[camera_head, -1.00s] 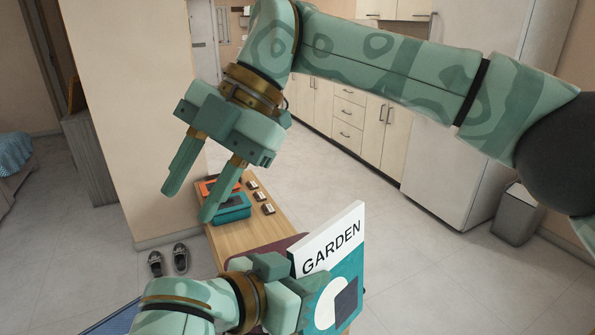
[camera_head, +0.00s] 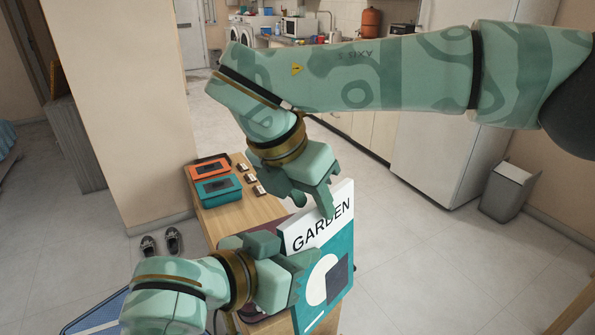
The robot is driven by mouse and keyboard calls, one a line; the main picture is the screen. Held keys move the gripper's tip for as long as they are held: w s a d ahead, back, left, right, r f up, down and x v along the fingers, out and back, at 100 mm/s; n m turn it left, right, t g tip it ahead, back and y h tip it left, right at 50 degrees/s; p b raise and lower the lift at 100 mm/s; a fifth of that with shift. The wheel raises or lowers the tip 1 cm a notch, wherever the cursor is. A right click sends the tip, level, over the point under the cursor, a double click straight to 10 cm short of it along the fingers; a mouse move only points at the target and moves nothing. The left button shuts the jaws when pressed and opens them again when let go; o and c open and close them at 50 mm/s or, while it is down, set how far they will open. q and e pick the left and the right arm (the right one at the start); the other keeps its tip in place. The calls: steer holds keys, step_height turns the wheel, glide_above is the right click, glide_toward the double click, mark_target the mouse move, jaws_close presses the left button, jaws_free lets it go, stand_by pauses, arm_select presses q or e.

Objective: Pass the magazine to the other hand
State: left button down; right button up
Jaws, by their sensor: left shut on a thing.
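The magazine (camera_head: 322,262) is upright, a teal cover with a white band reading "GARDEN", a white round shape and a dark square. My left gripper (camera_head: 292,277) is shut on its left edge and holds it up in front of the wooden table. My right gripper (camera_head: 314,205) is at the magazine's top edge, with its fingers apart and pointing down. One finger overlaps the white band; the other is partly hidden by the hand. I cannot tell whether the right fingers touch the magazine.
The wooden table (camera_head: 238,213) bears an orange box (camera_head: 208,171), a teal box (camera_head: 217,189) and several small items. Shoes (camera_head: 161,243) lie on the floor to its left. A grey bin (camera_head: 510,192) stands beside the fridge. Floor right of the magazine is clear.

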steer(key=shift+x, duration=1.2)
jaws_close()
arm_select(q)
steer(key=c, duration=1.4)
jaws_free()
steer(key=shift+s+d+r, duration=0.1)
steer(key=shift+s+d, duration=0.05)
arm_select(e)
steer(key=shift+a, duration=0.1)
arm_select(q)
steer(key=shift+o, duration=0.2)
